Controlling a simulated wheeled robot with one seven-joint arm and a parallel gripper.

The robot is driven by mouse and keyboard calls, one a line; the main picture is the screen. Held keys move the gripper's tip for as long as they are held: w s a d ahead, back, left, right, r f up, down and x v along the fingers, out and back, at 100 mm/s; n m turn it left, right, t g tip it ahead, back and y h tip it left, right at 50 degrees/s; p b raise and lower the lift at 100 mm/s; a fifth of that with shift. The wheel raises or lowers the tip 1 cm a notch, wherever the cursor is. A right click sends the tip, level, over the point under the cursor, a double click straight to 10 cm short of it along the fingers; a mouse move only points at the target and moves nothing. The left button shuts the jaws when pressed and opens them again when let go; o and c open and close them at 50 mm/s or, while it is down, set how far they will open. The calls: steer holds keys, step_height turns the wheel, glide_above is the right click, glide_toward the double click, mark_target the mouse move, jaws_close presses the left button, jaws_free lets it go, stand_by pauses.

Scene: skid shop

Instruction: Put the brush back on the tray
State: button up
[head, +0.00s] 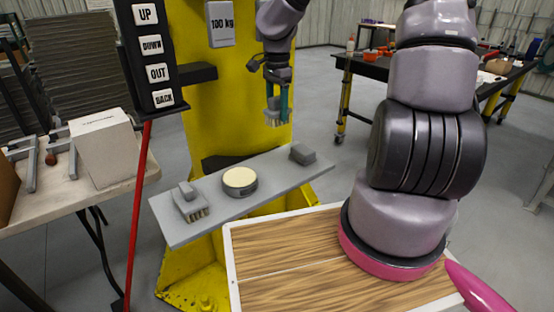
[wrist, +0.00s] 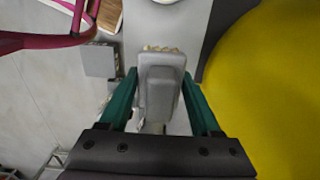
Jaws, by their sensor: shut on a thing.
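My gripper (head: 278,103) is shut on a grey brush (wrist: 160,85), whose body lies between the green fingers in the wrist view. Its pale bristles (head: 271,117) point down in the head view. The gripper holds it in the air, above and apart from the long grey tray (head: 215,208) in front of the yellow post. On the tray, a second grey brush-like tool (head: 190,203) with bristles lies at the left. A round tin with a cream top (head: 240,180) stands in the middle, and a small grey block (head: 302,153) is at the right end.
The yellow post (head: 208,110) rises behind the tray. A sign column with UP, DOWN, OUT and BACK (head: 150,50) and a red pole (head: 138,210) stand left. A white box (head: 103,145) sits on a side table. A wood-topped surface (head: 290,260) lies in front. Bare tray shows between the items.

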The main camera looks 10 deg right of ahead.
mark_target(277, 125)
step_height(277, 125, down, 17)
steer(key=shift+f, duration=0.25)
steer(key=shift+c, duration=0.6)
steer(key=o, duration=1.3)
step_height(277, 125, up, 12)
steer(key=shift+r, duration=0.1)
steer(key=shift+s, duration=0.1)
